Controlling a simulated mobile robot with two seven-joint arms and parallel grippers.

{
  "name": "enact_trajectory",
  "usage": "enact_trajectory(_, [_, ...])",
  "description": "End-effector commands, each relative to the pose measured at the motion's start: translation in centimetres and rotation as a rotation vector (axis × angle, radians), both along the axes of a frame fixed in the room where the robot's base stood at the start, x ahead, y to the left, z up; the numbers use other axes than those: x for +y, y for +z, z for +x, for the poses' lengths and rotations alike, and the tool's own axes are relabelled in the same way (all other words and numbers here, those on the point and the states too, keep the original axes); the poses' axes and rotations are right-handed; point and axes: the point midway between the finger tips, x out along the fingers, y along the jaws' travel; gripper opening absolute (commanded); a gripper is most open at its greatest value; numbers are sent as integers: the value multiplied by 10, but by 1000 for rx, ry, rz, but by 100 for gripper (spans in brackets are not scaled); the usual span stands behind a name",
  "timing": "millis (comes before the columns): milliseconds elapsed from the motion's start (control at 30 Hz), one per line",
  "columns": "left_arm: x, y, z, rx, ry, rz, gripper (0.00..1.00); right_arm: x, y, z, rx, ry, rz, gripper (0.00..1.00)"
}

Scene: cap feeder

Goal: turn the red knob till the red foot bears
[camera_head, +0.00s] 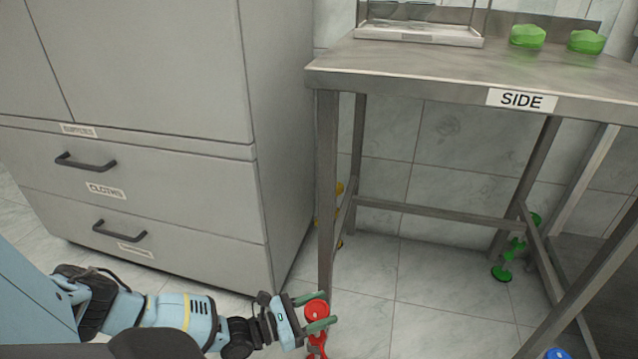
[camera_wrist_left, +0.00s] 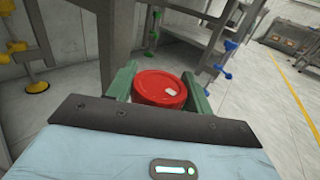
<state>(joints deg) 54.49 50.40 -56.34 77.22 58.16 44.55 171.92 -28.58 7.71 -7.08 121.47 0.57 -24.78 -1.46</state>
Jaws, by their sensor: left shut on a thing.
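The red knob (camera_head: 316,309) is at the bottom of the steel table's front left leg, low near the floor. It shows large as a round red cap with a small pale mark in the left wrist view (camera_wrist_left: 159,88). My left gripper (camera_head: 312,312) is shut on the knob, one green finger on each side of it. The red foot (camera_head: 317,343) shows partly below the gripper in the head view. Whether it touches the floor cannot be told. My right gripper is in neither view.
The steel table (camera_head: 420,68) marked SIDE has green (camera_head: 507,254), blue (camera_head: 557,353) and yellow (camera_head: 339,190) knobs and feet at its other legs. A grey cabinet (camera_head: 150,190) with drawers stands close on the left. The tiled floor under the table is clear.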

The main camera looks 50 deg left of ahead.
Motion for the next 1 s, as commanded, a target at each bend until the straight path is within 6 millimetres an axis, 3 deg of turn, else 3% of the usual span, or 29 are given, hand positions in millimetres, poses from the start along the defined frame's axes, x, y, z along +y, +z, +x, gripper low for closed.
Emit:
enact_trajectory(533, [0, 2, 1, -5, -10, -1, 29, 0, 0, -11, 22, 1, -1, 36])
enact_trajectory(567, [0, 2, 1, -6, -10, -1, 55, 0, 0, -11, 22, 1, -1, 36])
enact_trajectory(700, [0, 1, 1, -4, -10, -1, 73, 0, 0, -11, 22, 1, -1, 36])
enact_trajectory(1000, [1, 0, 1, -1, -6, 0, 73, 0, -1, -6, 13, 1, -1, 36])
